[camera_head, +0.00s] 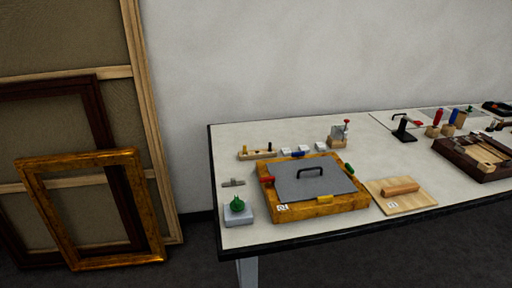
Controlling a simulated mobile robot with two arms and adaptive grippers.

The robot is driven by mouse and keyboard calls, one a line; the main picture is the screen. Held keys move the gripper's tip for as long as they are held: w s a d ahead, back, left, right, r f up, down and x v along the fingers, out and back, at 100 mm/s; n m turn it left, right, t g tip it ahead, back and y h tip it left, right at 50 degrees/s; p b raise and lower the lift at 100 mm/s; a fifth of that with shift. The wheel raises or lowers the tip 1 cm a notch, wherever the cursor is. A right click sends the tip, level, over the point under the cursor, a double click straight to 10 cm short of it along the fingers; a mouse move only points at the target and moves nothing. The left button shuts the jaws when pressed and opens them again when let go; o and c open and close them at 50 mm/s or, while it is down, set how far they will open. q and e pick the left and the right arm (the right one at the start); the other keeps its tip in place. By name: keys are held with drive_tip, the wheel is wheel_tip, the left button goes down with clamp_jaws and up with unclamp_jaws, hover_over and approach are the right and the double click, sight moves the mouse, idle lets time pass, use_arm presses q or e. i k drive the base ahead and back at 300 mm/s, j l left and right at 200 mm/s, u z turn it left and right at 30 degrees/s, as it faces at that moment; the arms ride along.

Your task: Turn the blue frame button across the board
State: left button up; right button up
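A gilt frame (300,212) lies flat on the table with a grey board (330,186) in it; the board has a dark handle (311,171) on top. The blue button (298,154) is at the far edge of the frame, small and partly hidden behind the board's back edge. A red button (267,180) is on the left side, a green one (349,168) on the right, and a yellow one (324,199) on the near side. I cannot tell whether the blue button reaches over the board. Neither of my grippers is in view.
White blocks (287,149) stand behind the frame. A green knob on a grey base (238,212) is at the left, and a wooden board with a roller (400,194) at the right. A dark tray of tools (443,147) sits farther right. Picture frames (150,217) lean against the wall.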

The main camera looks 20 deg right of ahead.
sight(298, 155)
drive_tip(key=z, duration=1.2)
drive_tip(key=l+u, duration=0.25)
drive_tip(key=l, duration=0.3)
drive_tip(key=i+j, duration=0.15)
drive_tip(key=i, duration=0.2)
